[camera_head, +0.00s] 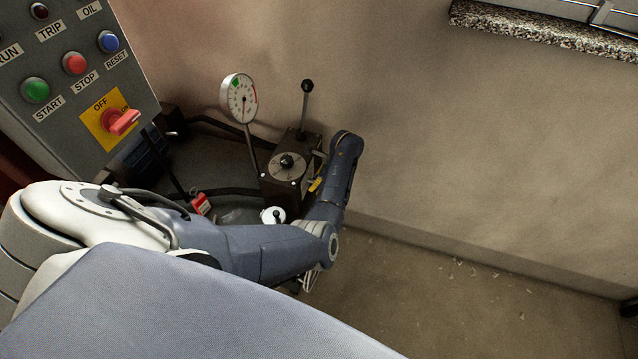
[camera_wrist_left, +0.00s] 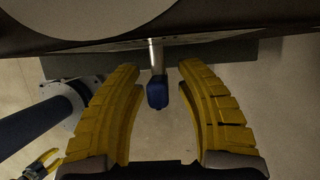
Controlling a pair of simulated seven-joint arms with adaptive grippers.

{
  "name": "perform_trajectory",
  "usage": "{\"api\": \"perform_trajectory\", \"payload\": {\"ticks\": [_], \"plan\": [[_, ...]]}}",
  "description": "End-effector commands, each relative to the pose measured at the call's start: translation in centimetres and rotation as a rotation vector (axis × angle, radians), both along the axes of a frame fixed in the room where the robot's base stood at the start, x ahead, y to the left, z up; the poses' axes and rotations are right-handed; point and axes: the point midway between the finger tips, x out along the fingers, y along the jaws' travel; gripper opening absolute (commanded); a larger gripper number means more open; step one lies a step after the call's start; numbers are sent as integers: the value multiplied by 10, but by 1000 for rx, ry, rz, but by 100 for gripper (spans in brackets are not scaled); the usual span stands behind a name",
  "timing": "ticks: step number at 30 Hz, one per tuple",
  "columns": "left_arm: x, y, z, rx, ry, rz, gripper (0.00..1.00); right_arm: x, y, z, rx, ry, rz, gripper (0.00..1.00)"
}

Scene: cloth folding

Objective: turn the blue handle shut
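The blue handle (camera_wrist_left: 157,95) shows in the left wrist view as a blue grip on a short metal stem below a dark machine edge. My left gripper (camera_wrist_left: 160,68) is open, with its yellow curved fingers on either side of the handle and visible gaps to both. I cannot make out the blue handle in the head view, where an arm and the machine cover much of that area. A small yellow and black gripper part (camera_wrist_left: 42,163), seemingly my right gripper, shows at the lower left of the wrist view; its opening is unclear.
In the head view, a control panel (camera_head: 72,67) with buttons and a red switch (camera_head: 121,122) stands at left. A round gauge (camera_head: 240,98), a black-knobbed lever (camera_head: 305,110) and a dark valve block (camera_head: 285,185) stand close to the arm. The floor (camera_head: 450,300) at right is mostly clear.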

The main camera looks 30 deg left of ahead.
Motion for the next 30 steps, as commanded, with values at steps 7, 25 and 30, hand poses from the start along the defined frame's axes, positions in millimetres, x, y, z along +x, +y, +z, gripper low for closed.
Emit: {"api": "perform_trajectory", "payload": {"ticks": [7,25,30], "plan": [[0,-1,0,-1,-1,0,38,0,-5,0,-5,1,1,44],[7,-25,61,-2,-1,0,38,0,-3,0,-2,0,1,44],[7,-28,68,0,0,0,38,0,-3,0,-2,0,1,44]]}}
